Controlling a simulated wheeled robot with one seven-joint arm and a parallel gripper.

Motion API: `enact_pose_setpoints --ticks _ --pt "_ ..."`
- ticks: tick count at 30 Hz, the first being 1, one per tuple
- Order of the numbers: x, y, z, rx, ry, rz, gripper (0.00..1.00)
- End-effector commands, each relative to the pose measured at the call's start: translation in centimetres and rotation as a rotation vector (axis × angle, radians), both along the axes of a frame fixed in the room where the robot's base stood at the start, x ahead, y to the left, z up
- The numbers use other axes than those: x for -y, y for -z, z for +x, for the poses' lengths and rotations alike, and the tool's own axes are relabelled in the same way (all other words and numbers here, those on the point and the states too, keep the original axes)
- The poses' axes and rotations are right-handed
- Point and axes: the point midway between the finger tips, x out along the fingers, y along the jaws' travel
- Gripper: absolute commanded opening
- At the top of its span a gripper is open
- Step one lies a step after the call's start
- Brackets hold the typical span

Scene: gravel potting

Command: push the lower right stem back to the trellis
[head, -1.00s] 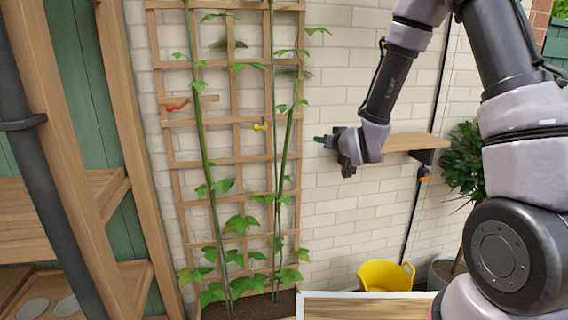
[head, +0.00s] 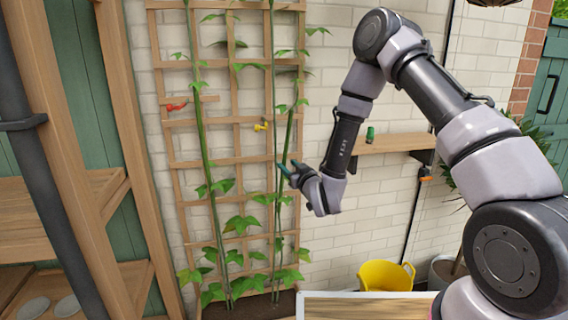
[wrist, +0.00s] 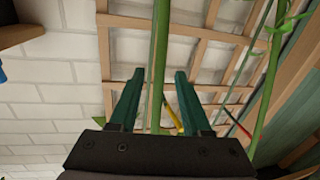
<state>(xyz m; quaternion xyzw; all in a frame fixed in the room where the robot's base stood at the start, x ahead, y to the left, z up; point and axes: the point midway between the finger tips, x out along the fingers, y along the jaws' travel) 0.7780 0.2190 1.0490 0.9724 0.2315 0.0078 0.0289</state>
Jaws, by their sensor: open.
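The wooden trellis (head: 236,159) stands against the brick wall. The right stem (head: 279,215) rises from the planter in front of its right side. My gripper (head: 286,169) is open at about the stem's mid-height, its teal fingers pointing toward the trellis. In the wrist view a green stem (wrist: 161,50) runs upright between the two open fingers (wrist: 159,76). I cannot tell whether either finger touches it. The trellis slats (wrist: 205,35) lie behind it.
A left stem (head: 203,150) climbs the trellis, near a red clip (head: 177,106). A yellow clip (head: 262,127) is on the right side. The planter (head: 250,307) is below. A shelf (head: 390,143) with a green object (head: 370,134) and a yellow bucket (head: 385,275) are to the right.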

Motion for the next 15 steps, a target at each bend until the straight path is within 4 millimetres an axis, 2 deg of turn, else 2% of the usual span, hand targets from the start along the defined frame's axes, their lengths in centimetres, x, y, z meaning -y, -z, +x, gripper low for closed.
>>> enact_pose_setpoints --ticks 6,15 --pt "-1.4 0.0 2.8 0.001 0.000 0.000 0.48" --pt "-1.8 0.0 3.6 -0.001 -0.001 0.000 0.48"
